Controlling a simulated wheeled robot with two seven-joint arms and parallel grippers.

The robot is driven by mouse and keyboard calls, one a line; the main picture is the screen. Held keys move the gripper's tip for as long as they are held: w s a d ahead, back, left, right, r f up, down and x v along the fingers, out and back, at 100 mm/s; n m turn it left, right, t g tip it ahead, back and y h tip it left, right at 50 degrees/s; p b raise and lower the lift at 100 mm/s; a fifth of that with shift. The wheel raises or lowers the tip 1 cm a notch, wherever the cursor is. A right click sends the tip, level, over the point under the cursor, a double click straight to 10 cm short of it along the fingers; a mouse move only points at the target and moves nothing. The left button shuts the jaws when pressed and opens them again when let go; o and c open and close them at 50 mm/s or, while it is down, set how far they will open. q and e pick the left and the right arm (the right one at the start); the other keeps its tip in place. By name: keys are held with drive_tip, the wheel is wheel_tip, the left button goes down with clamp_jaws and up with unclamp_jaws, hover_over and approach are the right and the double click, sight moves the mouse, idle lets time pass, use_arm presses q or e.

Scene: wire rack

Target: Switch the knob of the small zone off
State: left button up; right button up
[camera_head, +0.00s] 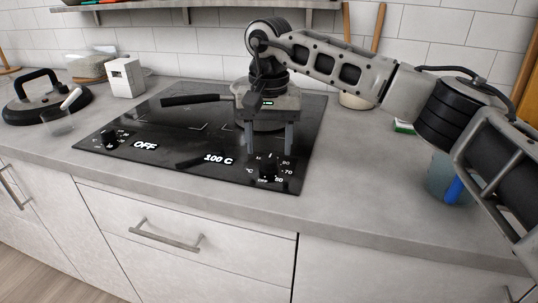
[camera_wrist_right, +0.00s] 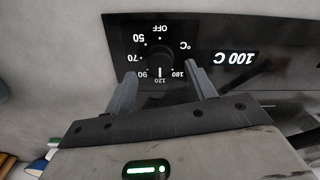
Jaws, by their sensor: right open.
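A black glass cooktop (camera_head: 150,113) has two front knobs. The right knob (camera_head: 267,170) has a temperature scale around it and a lit "100 C" display (camera_head: 218,158) to its left. In the right wrist view this knob (camera_wrist_right: 160,52) shows from above, with a white mark towards 120 and OFF on the opposite side. The left knob (camera_head: 110,137) has a lit "OFF" display (camera_head: 145,145) beside it. My right gripper (camera_head: 268,149) is open and empty, pointing down behind and above the right knob. In the wrist view its fingers (camera_wrist_right: 161,70) stand either side of the dial's lower part.
A dark pan with a long handle (camera_head: 192,99) stands on the cooktop, partly hidden by my right gripper. A bluish cup (camera_head: 442,178) stands at right. The front counter strip is clear.

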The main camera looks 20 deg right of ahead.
sight(269, 158)
drive_tip(key=shift+f, duration=1.65)
drive_tip(key=c, duration=1)
drive_tip(key=shift+o, duration=0.2)
